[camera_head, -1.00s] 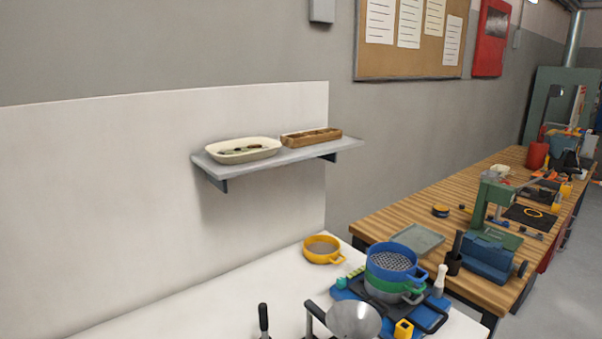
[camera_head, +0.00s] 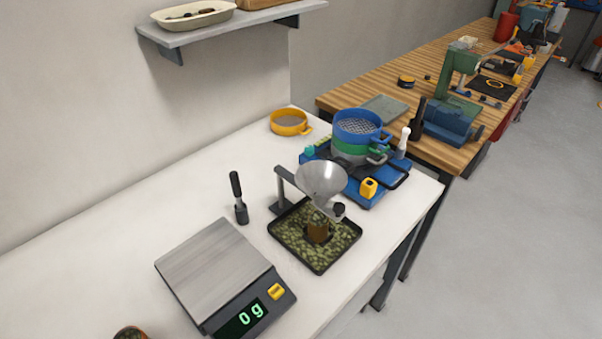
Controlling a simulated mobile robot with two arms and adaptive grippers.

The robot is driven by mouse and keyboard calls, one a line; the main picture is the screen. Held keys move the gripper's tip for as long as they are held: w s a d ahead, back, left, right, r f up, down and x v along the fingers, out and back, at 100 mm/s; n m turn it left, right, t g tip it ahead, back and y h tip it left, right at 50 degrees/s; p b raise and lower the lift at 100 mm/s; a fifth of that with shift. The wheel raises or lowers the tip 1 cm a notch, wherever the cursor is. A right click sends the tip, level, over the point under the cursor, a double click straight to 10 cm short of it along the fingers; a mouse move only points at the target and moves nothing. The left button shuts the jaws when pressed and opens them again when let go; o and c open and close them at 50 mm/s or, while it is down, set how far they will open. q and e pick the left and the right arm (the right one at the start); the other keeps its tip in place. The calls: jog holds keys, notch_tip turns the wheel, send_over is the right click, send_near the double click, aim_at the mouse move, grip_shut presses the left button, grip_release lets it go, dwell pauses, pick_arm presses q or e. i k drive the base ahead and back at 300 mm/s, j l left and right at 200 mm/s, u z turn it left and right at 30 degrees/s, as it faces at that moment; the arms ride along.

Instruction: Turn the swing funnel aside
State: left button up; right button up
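The swing funnel is a grey metal cone (camera_head: 321,180) on an arm from a dark post (camera_head: 281,188). It hangs over a black square tray (camera_head: 318,268) filled with greenish pieces. A brown cylindrical thing (camera_head: 318,229) stands in the tray below the funnel; its top is partly hidden by the funnel's lower end. A dark knob (camera_head: 339,209) shows at the funnel's lower right. Neither of my grippers is in view.
A scale (camera_head: 215,268) reading 0 g stands front left. Stacked blue and green sieves (camera_head: 358,128) stand on a blue base behind the funnel. A yellow sieve (camera_head: 289,122) sits at the back. The left tabletop is clear.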

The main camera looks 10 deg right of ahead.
aim_at(320, 179)
jog(key=l+u, duration=0.15)
jog(key=u, duration=0.25)
jog(key=i+l+u, duration=0.1)
jog(key=u, duration=0.25)
jog(key=l+u, duration=0.65)
jog(key=l, duration=0.4)
jog(key=k+l+u, duration=0.2)
jog(key=l, duration=1.3)
